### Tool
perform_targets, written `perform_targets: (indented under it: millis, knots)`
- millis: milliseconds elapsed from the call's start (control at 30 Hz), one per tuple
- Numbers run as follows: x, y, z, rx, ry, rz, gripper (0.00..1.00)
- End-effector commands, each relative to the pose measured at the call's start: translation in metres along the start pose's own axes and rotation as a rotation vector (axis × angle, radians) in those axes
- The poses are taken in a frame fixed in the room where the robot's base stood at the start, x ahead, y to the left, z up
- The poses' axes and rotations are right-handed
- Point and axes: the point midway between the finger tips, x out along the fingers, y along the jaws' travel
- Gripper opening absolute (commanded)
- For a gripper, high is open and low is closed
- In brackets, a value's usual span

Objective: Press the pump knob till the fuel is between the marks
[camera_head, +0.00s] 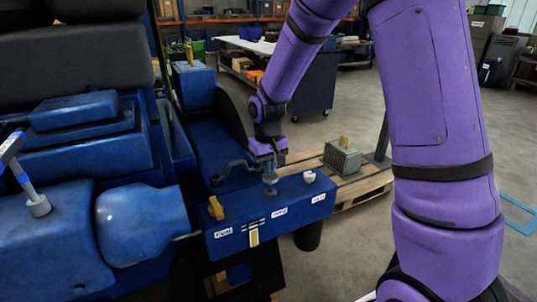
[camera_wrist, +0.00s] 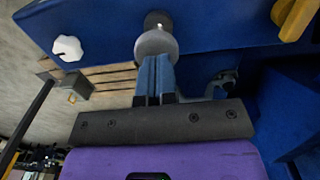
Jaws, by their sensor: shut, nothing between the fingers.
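A blue box (camera_head: 300,207) with small white labels stands beside the blue engine. A grey round pump knob (camera_head: 270,188) sits on its top, and shows in the wrist view (camera_wrist: 156,43). My gripper (camera_head: 268,170) is shut and empty, pointing down directly over the knob. In the wrist view its blue fingertips (camera_wrist: 155,62) overlap the knob's disc; I cannot tell whether they press on it. A gauge (camera_head: 254,238) on the box front shows a yellow column below or near pale marks. The exact level against the marks is too small to tell.
A white knob (camera_head: 309,177) stands right of the pump knob, and a yellow tap handle (camera_head: 216,208) left of it. A dark crank-like pipe (camera_head: 230,170) lies close behind. A grey finned part (camera_head: 342,158) rests on a wooden pallet (camera_head: 365,183).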

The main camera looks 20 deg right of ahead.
Motion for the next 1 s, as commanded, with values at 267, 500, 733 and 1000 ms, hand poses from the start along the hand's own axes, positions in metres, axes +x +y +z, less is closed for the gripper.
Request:
perform_targets:
  millis: [267, 500, 733, 1000]
  knots:
    - [0.009, 0.000, 0.000, 0.000, 0.000, 0.000, 0.00]
    - [0.010, 0.000, 0.000, -0.001, 0.001, 0.000, 0.00]
    - [0.032, -0.001, 0.000, -0.001, -0.003, 0.000, 0.00]
    - [0.047, -0.001, 0.000, -0.001, -0.002, 0.000, 0.00]
